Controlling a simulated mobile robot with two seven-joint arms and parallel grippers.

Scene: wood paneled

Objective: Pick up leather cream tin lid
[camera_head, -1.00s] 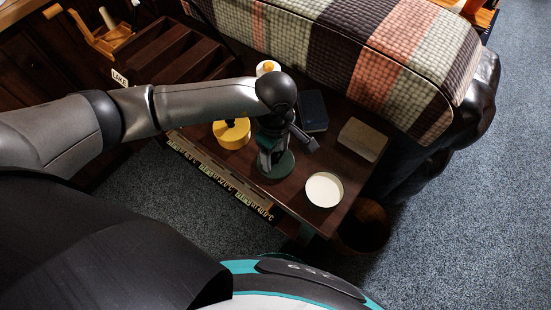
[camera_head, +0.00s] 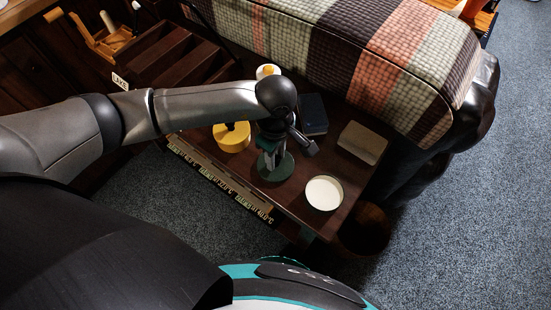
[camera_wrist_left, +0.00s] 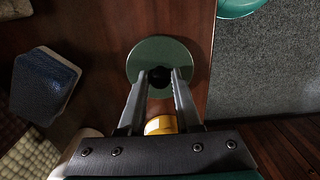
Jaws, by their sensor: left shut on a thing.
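The leather cream tin lid is a dark green disc (camera_head: 276,168) with a black knob. My left gripper (camera_head: 270,157) is above it, pointing down. In the left wrist view the lid (camera_wrist_left: 160,54) lies past the fingertips, and the gripper (camera_wrist_left: 160,80) is shut on its black knob, one finger on each side. I cannot tell whether the lid is clear of the table. A round open tin with a white filling (camera_head: 323,192) stands to the right, near the table's front edge. My right gripper is not in view.
A quilted bench (camera_head: 340,50) stands behind. A wooden rack (camera_head: 178,58) is at the left.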

